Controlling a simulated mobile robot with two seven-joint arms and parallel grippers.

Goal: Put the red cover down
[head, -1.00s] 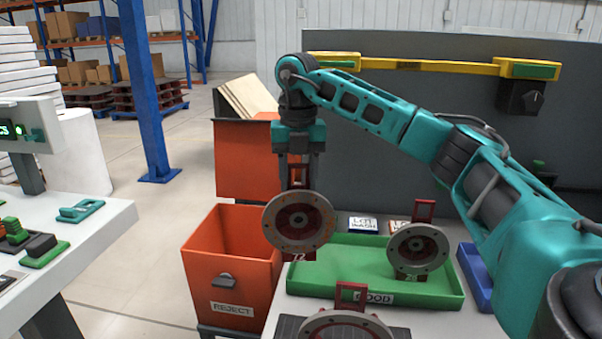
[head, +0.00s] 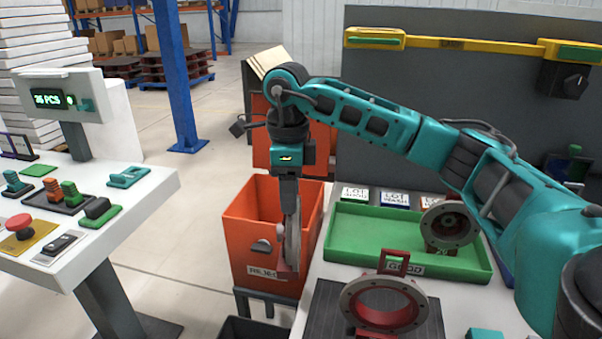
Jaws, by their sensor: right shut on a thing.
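My right gripper (head: 289,192) is shut on a red cover (head: 293,240) with a grey ring, which hangs below it. The held cover is turned nearly edge-on, in front of the right part of the orange REJECT bin (head: 240,236). I cannot tell whether it is over the bin or nearer than it. A second red cover (head: 449,224) with a grey ring stands in the right part of the green GOOD tray (head: 365,232). A third red cover (head: 383,314) is on a dark ribbed mat (head: 325,305) at the front. My left gripper is out of view.
A white console (head: 60,230) with a red button, levers and a display stands at the left. Small LOT cards (head: 356,193) lie behind the green tray. A grey panel (head: 450,90) with a yellow bar is at the back. The left part of the tray is clear.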

